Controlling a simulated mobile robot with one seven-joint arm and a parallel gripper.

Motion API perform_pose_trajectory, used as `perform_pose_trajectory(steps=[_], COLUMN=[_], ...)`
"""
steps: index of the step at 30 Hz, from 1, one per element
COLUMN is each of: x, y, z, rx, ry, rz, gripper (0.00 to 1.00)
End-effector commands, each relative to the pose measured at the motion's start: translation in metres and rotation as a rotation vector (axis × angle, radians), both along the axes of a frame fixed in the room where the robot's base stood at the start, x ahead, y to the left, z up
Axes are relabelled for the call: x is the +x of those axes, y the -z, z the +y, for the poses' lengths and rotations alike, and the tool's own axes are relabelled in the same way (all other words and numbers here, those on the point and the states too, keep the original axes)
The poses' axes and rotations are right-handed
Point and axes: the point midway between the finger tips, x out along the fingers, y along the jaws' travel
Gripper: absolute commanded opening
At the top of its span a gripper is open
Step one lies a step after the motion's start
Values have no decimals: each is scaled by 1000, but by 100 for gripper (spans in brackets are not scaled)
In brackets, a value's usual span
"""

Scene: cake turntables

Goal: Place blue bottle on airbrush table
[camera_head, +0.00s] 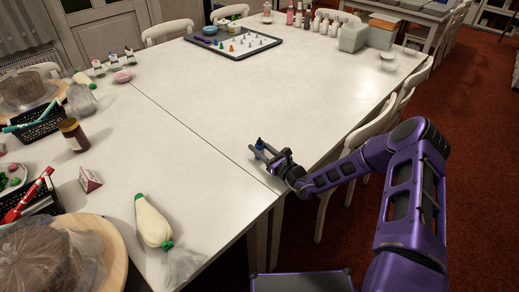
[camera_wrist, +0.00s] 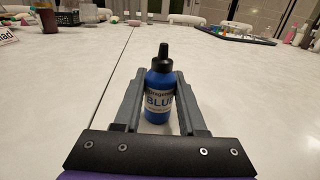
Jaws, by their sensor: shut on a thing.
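The blue bottle (camera_wrist: 158,98) has a black dropper cap and a pale label reading BLUE. It stands upright between the fingers of my gripper (camera_wrist: 157,92) in the wrist view. In the head view, my gripper (camera_head: 264,153) is at the near right edge of the white table, shut on the blue bottle (camera_head: 260,145), which is small and partly hidden there. I cannot tell whether the bottle's base touches the tabletop. No object is clearly identifiable as the airbrush table.
White tables (camera_head: 210,110) have a wide clear middle. A grey tray (camera_head: 233,42) with small coloured pieces lies at the back. Pink and white bottles (camera_head: 290,15) and boxes (camera_head: 353,37) stand back right. A piping bag (camera_head: 152,222), brown jar (camera_head: 74,134) and black basket (camera_head: 38,128) are left.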

Motion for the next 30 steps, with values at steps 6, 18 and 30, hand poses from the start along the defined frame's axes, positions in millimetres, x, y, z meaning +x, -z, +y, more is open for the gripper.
perform_pose_trajectory(steps=[6,18,30], x=[0,0,-58], y=[-23,-93,-101], z=[-1,0,-62], rx=[-1,-2,-11], ry=[0,0,62], rz=[-2,-1,-1], gripper=[0,0,0])
